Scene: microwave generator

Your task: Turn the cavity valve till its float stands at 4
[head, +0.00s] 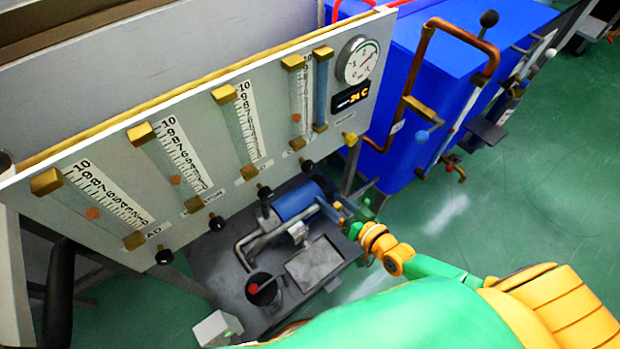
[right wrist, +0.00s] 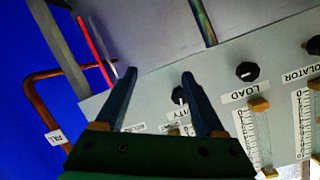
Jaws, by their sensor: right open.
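The cavity valve is a small black knob (head: 307,164) under the fourth flow tube from the left on the grey panel. In the right wrist view the knob (right wrist: 180,95) shows beside the right-hand finger, above a partly covered label ending in "ITY". The cavity tube's orange float (head: 295,118) stands in the lower part of its scale; the exact number is too small to read. My right gripper (head: 341,209) is open and empty, below and right of the knob in the head view. It also shows in the right wrist view (right wrist: 146,70), apart from the knob. My left gripper is not seen.
Neighbouring knobs include the load knob (head: 264,191) and the isolator knob (head: 217,223). A round gauge (head: 358,61) and a temperature display (head: 351,96) sit above right. A blue cylinder (head: 297,201) stands below the panel. A blue cabinet (head: 440,70) with copper pipe (head: 411,60) is at the right.

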